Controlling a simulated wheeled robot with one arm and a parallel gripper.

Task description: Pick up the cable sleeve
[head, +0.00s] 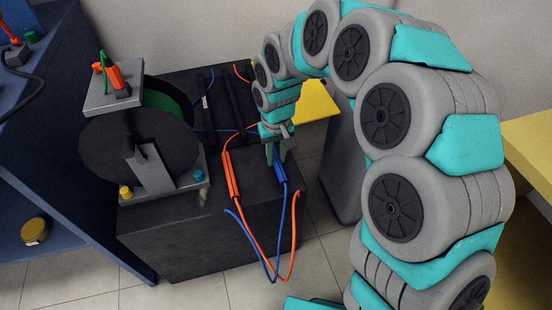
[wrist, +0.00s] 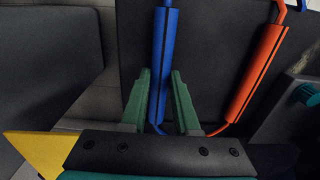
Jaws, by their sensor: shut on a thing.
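A blue cable sleeve (head: 280,172) on a blue cable hangs over the front of the dark box. It also shows in the wrist view (wrist: 164,50), upright between the green fingers. An orange cable sleeve (head: 231,176) on an orange cable lies to its left in the head view; in the wrist view it is at the right (wrist: 258,72), apart from my fingers. My gripper (head: 275,155) points down and is shut on the blue sleeve; its fingertips (wrist: 162,74) are on either side of it. The exact contact is partly hidden by the fingers.
The dark box (head: 170,235) carries a black cable reel (head: 110,143) at the left and black rails (head: 237,100) behind. Blue and orange cable loops (head: 270,270) hang in front. A blue shelf (head: 70,190) stands left, a yellow surface (head: 318,103) behind right.

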